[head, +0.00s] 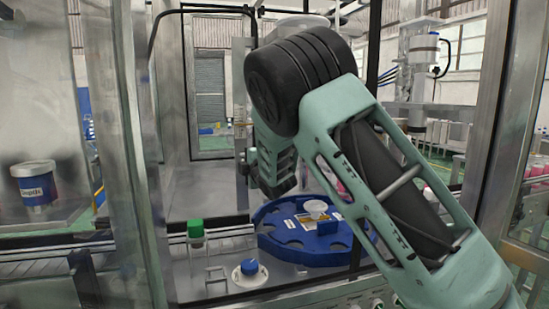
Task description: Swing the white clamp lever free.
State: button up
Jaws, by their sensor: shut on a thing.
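My arm enters from the lower right, bends at a black joint and runs down to a pale green wrist in front of the machine's middle. My gripper cannot be made out; my wrist and forearm cover the place where it would be. I cannot pick out the white clamp lever; it may be behind my arm. A grey metal column (241,90) stands just left of my arm's black joint. A blue notched star wheel (285,243) lies below my wrist, with a small white cup-shaped part (316,206) on it.
A green-capped clear container (196,240) and a blue knob on a white base (249,269) stand at the front left of the wheel. A blue-labelled tub (36,185) is at far left. Frame posts (140,150) bound the opening on both sides.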

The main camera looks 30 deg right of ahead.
jog(key=shift+w+a, duration=0.15)
jog(key=shift+w+a, duration=0.15)
jog(key=shift+w, duration=0.5)
jog(key=shift+w+a, duration=0.15)
jog(key=shift+w, duration=0.55)
jog(key=shift+w, duration=0.95)
jog(key=o, duration=0.8)
